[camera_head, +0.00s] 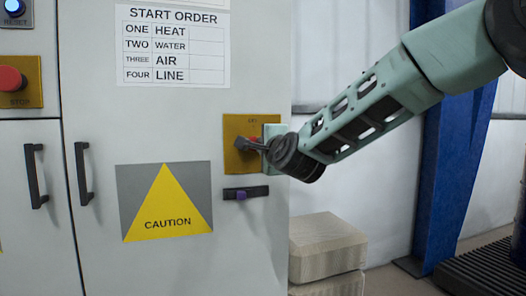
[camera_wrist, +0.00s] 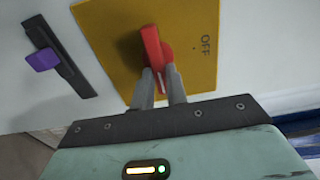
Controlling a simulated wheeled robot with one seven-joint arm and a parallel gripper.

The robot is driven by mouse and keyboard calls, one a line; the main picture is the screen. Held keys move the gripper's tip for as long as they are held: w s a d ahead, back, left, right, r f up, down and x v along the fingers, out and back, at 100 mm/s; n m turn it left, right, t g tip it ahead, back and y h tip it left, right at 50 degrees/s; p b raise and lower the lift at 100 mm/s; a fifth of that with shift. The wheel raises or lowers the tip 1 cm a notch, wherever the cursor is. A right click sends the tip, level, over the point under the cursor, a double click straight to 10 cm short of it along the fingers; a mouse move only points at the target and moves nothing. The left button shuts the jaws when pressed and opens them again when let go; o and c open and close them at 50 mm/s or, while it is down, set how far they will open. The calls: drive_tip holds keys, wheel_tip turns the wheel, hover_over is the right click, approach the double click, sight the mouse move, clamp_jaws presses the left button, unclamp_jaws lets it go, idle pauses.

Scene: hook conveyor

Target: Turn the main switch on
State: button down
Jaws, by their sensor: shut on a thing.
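The main switch is a red rotary handle (camera_wrist: 152,48) on a yellow plate (camera_wrist: 205,75) in the wrist view. "OFF" is printed on the plate's right side there. My gripper (camera_wrist: 161,78) is shut on the near end of the handle, one finger on each side. The handle runs roughly along the fingers, with a slight tilt. In the head view the yellow plate (camera_head: 233,162) is on the cabinet's right side. My gripper (camera_head: 246,145) reaches it from the right and hides most of the handle; a little red (camera_head: 254,138) shows.
A black slot with a purple slider (camera_head: 241,195) sits just below the plate. The cabinet carries a start order sheet (camera_head: 172,46), a caution sign (camera_head: 165,200) and black door handles (camera_head: 82,172). A red stop button (camera_head: 10,78) is far left. Blocks (camera_head: 325,245) stand lower right, beside a blue post (camera_head: 450,170).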

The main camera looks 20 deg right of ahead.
idle(0.3)
drive_tip(key=c, duration=1.4)
unclamp_jaws()
drive_tip(key=s+b, duration=0.1)
drive_tip(key=s, duration=1.6)
drive_tip(key=shift+s, duration=0.2)
